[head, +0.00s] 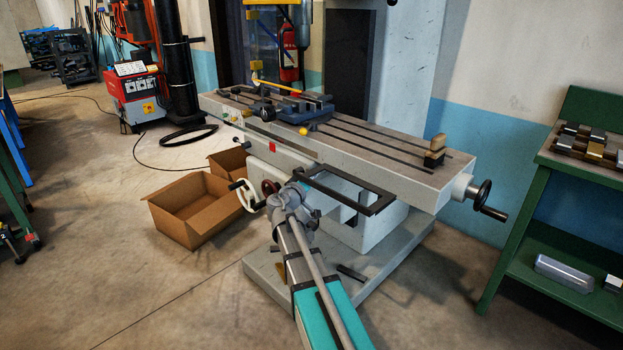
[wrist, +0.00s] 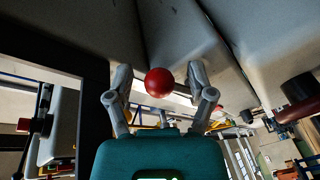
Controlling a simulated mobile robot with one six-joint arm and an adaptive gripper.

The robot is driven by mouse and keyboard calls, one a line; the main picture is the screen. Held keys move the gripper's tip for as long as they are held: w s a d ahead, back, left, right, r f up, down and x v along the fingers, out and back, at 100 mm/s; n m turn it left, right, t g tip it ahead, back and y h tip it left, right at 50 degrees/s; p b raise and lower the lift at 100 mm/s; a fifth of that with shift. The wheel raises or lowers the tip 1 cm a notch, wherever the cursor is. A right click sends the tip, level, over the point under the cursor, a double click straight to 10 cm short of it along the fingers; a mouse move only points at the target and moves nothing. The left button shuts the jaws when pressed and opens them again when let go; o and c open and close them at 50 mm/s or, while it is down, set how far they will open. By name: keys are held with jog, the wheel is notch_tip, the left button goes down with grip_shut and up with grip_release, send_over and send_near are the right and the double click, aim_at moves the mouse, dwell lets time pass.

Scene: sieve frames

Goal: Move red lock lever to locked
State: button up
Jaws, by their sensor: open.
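In the wrist view a round red knob (wrist: 159,83), which looks like the end of the red lock lever, sits between the fingertips of my gripper (wrist: 159,75). The fingers stand open on either side of it, with visible gaps. The knob's stem is not visible, so I cannot tell which position the lever is in. In the head view my gripper (head: 299,182) is at the front of the milling machine, below the table edge. My own arm hides the knob there.
The machine table (head: 380,150) carries a vise (head: 290,107). A dark rectangular frame (head: 350,190) juts out right of my gripper. A handwheel (head: 246,194) is to its left. Cardboard boxes (head: 190,210) stand on the floor at left. A green bench (head: 520,215) is at right.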

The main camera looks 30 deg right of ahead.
grip_shut()
jog(key=shift+a, duration=0.1)
